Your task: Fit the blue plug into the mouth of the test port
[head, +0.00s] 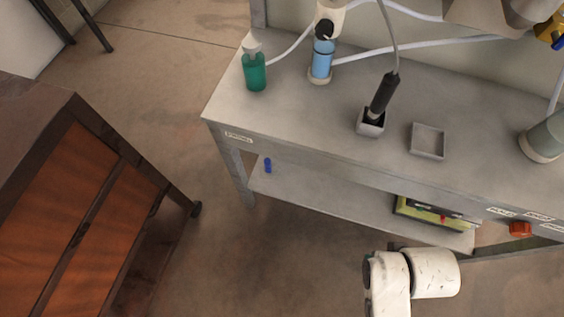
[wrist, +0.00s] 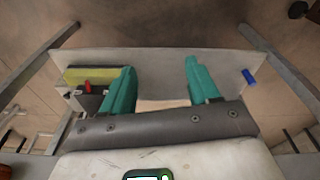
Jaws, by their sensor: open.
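The blue plug (head: 267,165) is a small blue cylinder at the left end of the bench's lower shelf (head: 330,198). In the wrist view the plug (wrist: 249,77) lies near the right edge of that shelf, right of my gripper. My gripper (wrist: 159,68) has two teal fingers spread apart, with nothing between them, and the shelf shows beyond their tips. The plug is clear of both fingers. In the head view only my white arm shows, and the fingers cannot be seen. I cannot make out which thing is the test port.
A yellow-and-black case (head: 434,213) with a red part sits at the shelf's right; it also shows left of my fingers (wrist: 92,76). The bench top (head: 300,110) overhangs the shelf. It bears a green bottle (head: 254,72), a square dish (head: 428,141) and a black-handled tool (head: 382,95).

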